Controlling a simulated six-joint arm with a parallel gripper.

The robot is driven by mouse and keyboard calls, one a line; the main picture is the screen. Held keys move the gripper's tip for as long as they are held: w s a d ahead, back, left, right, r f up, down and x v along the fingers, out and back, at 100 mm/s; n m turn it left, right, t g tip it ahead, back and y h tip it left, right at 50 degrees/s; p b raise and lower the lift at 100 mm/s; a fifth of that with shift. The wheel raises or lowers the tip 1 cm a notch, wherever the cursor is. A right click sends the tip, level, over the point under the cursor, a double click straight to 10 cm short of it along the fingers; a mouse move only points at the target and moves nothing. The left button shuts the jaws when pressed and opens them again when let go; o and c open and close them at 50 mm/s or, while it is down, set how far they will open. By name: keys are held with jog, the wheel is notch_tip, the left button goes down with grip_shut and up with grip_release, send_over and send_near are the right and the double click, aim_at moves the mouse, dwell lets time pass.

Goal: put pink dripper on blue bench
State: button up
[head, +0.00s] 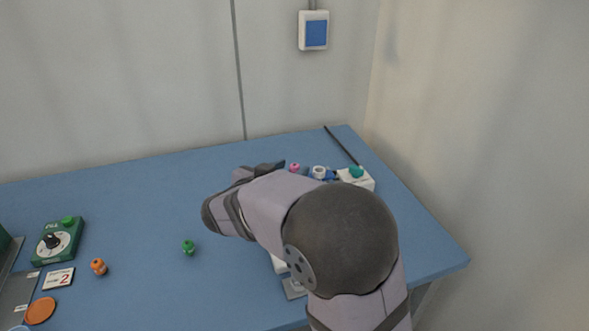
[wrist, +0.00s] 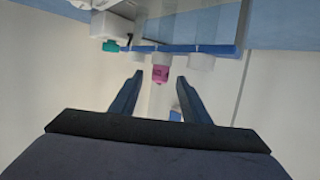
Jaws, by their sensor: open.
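The pink dripper (head: 294,167) shows as a small pink top at the back right of the blue bench (head: 140,205), just past my gripper (head: 268,167). In the wrist view, which looks upside down, the pink dripper (wrist: 160,71) sits at a blue rack (wrist: 182,49) between white pieces. My gripper (wrist: 160,79) is open, its two dark fingers pointing at the pink dripper with one on each side in the picture. I cannot tell how far the tips are from it. No contact shows.
A white box (head: 362,181) with a teal piece (head: 356,171) stands right of the rack, near a dark rod (head: 342,146). A green dripper (head: 188,247) and an orange dripper (head: 99,267) stand on the bench. A green dial box (head: 62,243) is far left.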

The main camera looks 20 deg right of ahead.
jog(key=shift+c, duration=0.4)
grip_shut()
jog(key=shift+r, duration=0.1)
notch_tip(320, 180, up, 10)
jog(key=shift+b, duration=0.35)
